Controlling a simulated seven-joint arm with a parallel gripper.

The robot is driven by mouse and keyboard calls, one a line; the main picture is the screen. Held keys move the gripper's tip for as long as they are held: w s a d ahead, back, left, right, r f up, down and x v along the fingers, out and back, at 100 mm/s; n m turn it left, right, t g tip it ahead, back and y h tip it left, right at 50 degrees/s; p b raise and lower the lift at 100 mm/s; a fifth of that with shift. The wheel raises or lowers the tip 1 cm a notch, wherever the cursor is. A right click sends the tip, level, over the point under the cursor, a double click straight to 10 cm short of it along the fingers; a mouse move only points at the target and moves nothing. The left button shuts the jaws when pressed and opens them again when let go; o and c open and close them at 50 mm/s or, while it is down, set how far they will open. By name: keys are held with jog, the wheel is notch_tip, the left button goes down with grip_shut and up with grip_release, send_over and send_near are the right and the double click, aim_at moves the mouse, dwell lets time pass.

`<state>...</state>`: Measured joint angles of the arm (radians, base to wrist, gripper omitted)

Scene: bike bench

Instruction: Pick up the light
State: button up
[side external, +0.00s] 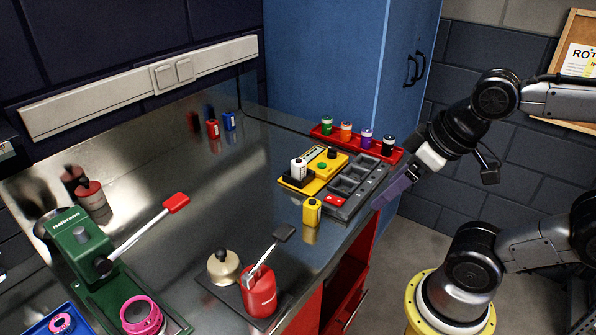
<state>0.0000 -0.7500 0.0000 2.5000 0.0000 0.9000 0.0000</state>
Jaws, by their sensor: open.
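No thing is clearly marked as the light, and I cannot tell which one it is. Small block-shaped things that could be it are a yellow one (311,212) standing at the front of the bench, a red one (213,130) and a blue one (229,121) at the back, and a white one (298,169) on a yellow base. My gripper (392,192), with purple fingers, is open and appears empty. It hangs by the bench's right edge, right of the grey slotted tray (338,212), apart from all these things.
A red rack (394,156) with several small capped containers stands behind the grey tray. A red canister (260,294), a cream round pot (223,268) and a green vise-like machine (80,245) with a red-ended handle are nearer. The steel bench (220,205) is clear in the middle.

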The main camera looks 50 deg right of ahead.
jog(key=w+r+n+g, duration=0.1)
jog(key=w+r+n, duration=0.4)
jog(key=r+n, duration=0.35)
jog(key=n+g, duration=0.5)
send_over(299, 160)
notch_tip(299, 160, down, 6)
jog(key=f, duration=0.7)
jog(key=shift+s+d+f, duration=0.1)
jog(key=shift+d+f, duration=0.1)
jog(key=shift+d, duration=0.05)
jog(key=shift+a+f, duration=0.15)
jog(key=shift+f, duration=1.4)
jog(key=shift+a+f, duration=0.1)
jog(key=shift+f, duration=1.45)
grip_shut()
